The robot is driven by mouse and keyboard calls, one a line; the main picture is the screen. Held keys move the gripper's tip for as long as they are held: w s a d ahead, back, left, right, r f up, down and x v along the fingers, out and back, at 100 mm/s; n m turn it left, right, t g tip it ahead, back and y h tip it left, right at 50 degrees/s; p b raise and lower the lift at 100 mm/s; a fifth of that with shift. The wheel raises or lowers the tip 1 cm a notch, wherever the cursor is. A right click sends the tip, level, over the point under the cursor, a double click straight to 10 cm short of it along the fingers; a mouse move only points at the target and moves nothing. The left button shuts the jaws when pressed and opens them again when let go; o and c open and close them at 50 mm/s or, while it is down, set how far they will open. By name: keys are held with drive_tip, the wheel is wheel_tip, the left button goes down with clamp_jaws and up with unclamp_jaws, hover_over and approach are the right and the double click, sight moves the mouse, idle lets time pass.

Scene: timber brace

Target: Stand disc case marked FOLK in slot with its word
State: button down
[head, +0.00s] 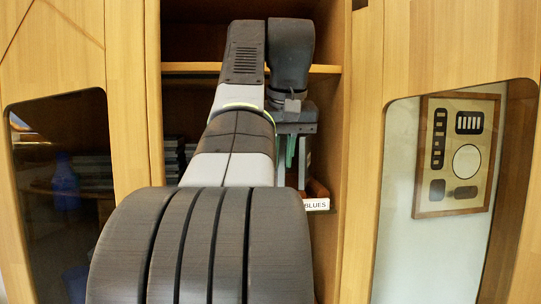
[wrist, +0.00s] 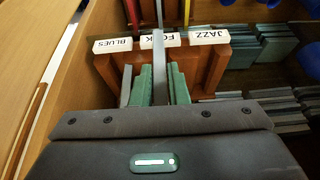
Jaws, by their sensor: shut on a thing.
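My gripper (wrist: 159,86) is shut on a thin grey disc case (wrist: 159,62), held edge-on between its green finger pads. The case's own word does not show. In the wrist view the case crosses the FOLK label (wrist: 145,42) and covers its middle letters. The brown rack (wrist: 215,68) lies below and beside the fingers, with the BLUES label (wrist: 112,45) on the left and the JAZZ label (wrist: 208,37) on the right. I cannot tell whether the case is inside the slot or above it.
The cupboard's wooden right side (head: 361,150) stands close to my gripper, and a shelf (head: 190,68) runs above. Several stacked cases (wrist: 262,45) lie to the right of the rack in the wrist view. Narrow red and yellow strips show beyond the labels.

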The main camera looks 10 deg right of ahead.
drive_tip(key=shift+w+p, duration=0.6)
drive_tip(key=shift+w, duration=2.85)
drive_tip(key=shift+w+f, duration=0.1)
drive_tip(key=shift+f, duration=0.2)
drive_tip(key=shift+f+b, duration=1.25)
drive_tip(key=shift+f, duration=0.5)
drive_tip(key=c, duration=1.3)
unclamp_jaws()
drive_tip(key=p+v, duration=0.1)
drive_tip(key=v, duration=0.6)
drive_tip(key=shift+r+p, duration=0.25)
drive_tip(key=shift+p, duration=0.05)
